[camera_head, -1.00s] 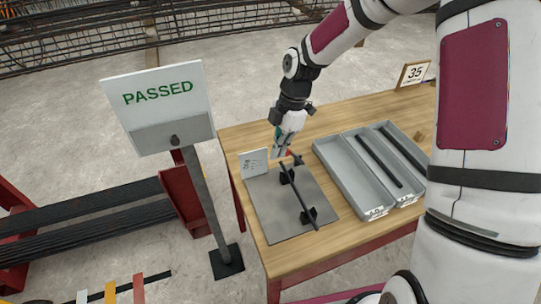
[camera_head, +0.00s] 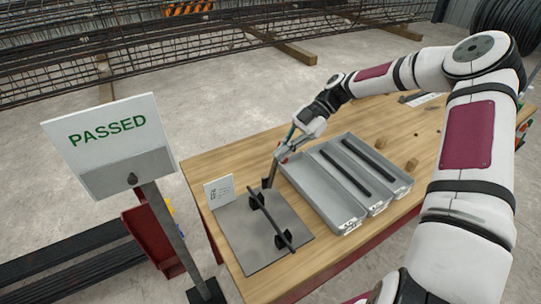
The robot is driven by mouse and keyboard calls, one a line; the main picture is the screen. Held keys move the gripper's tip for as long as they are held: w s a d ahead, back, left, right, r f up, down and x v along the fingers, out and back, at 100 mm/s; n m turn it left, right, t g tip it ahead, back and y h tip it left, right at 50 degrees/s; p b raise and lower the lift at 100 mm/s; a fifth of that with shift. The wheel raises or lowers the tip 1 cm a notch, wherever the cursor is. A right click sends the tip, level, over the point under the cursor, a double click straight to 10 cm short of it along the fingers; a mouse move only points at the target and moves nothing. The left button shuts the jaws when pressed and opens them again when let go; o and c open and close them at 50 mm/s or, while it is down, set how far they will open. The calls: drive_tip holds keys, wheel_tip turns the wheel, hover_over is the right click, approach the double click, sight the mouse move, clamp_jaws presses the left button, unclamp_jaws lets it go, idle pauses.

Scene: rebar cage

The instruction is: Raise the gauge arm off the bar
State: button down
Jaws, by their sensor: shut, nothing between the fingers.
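A dark bar (camera_head: 281,231) rests across two black supports on a grey steel plate (camera_head: 241,240) on the wooden table. A short dark upright piece (camera_head: 267,183), apparently the gauge arm, stands at the plate's far edge, tilted up towards my gripper. My gripper (camera_head: 276,161) is shut and empty just above and right of it, near the tray's far left corner. A small red spot shows beside the fingers. The fingers partly cover this area, and I cannot tell whether they touch the gauge arm.
A grey tray (camera_head: 305,205) with long compartments stands right of the plate; dark bars lie in it. A small white card (camera_head: 219,192) stands at the plate's far left corner. A PASSED sign (camera_head: 107,135) stands left of the table. Wooden blocks lie right of the tray.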

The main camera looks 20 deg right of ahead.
drive_tip(key=shift+w+d+f, duration=0.1)
drive_tip(key=shift+w+d, duration=0.05)
drive_tip(key=shift+d, duration=0.6)
drive_tip(key=shift+d, duration=0.1)
